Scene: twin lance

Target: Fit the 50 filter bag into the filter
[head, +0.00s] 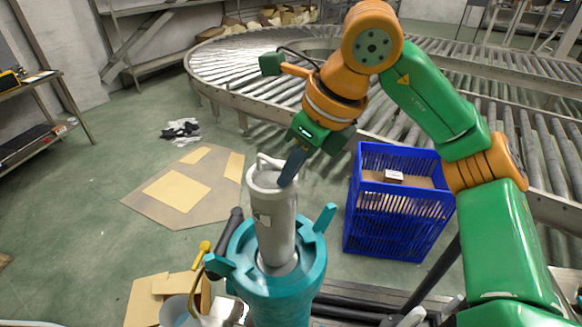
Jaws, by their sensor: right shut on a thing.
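The filter (270,298) is a teal upright housing with lugs around its open top, at the bottom middle of the head view. The filter bag (275,232) is a tall light-grey cylinder with a small label and a loop handle on top. It stands nearly upright over the filter's mouth, with its lower end inside the rim; how deep it sits is hidden. My right gripper (290,168) reaches in from the upper right and is shut on the bag's top rim, its dark finger lying at the right side of the rim. My left gripper is not in view.
A blue crate (400,215) with cardboard boxes stands to the right of the filter. A roller conveyor (240,60) curves behind. Flattened cardboard (180,190) lies on the floor at left. A yellow-handled item (202,252) and an open carton (150,298) are close left of the filter.

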